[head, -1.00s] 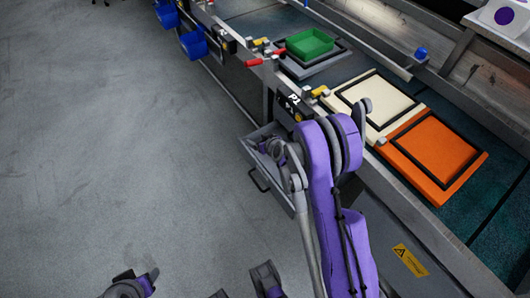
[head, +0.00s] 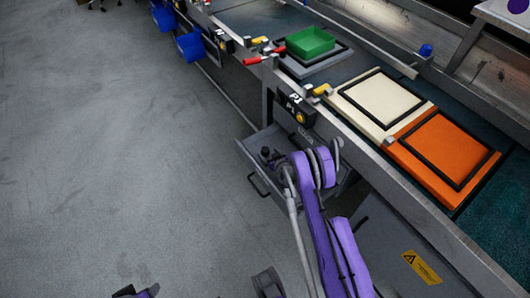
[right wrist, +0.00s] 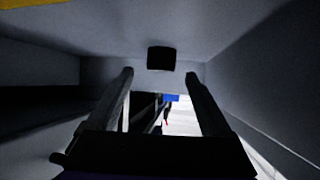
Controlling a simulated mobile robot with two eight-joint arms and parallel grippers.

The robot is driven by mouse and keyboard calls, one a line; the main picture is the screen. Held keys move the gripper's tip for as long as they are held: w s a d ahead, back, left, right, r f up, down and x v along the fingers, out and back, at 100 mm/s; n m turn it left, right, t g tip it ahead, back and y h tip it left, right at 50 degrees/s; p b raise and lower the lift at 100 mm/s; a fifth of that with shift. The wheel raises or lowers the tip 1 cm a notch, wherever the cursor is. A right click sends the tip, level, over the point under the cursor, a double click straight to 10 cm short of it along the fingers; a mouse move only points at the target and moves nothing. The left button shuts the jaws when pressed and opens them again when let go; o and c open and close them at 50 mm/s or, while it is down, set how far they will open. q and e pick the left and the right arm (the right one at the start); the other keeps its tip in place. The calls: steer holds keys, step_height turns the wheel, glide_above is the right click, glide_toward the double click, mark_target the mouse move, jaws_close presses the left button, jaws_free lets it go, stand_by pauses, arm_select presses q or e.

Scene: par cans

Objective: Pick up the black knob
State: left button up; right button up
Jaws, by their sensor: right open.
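The black knob (right wrist: 161,59) shows in the right wrist view as a small dark block against the grey wall of a drawer, just beyond and between the fingertips. In the head view a small black piece that looks like the knob (head: 265,153) stands in the open grey drawer (head: 249,147). My right gripper (right wrist: 160,75) is open and empty, its two fingers reaching into the drawer on either side of the knob's line. In the head view my purple right arm hides most of that gripper. I cannot make out my left gripper.
The drawer juts from the bench front below a panel with a yellow button (head: 299,118). Blue bins (head: 190,45) hang further left. The floor at left is clear.

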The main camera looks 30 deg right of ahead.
mark_target(266, 151)
steer(key=b+x, duration=0.1)
steer(key=x, duration=0.3)
steer(key=shift+w+f, duration=0.2)
steer(key=shift+w, duration=0.15)
jaws_close()
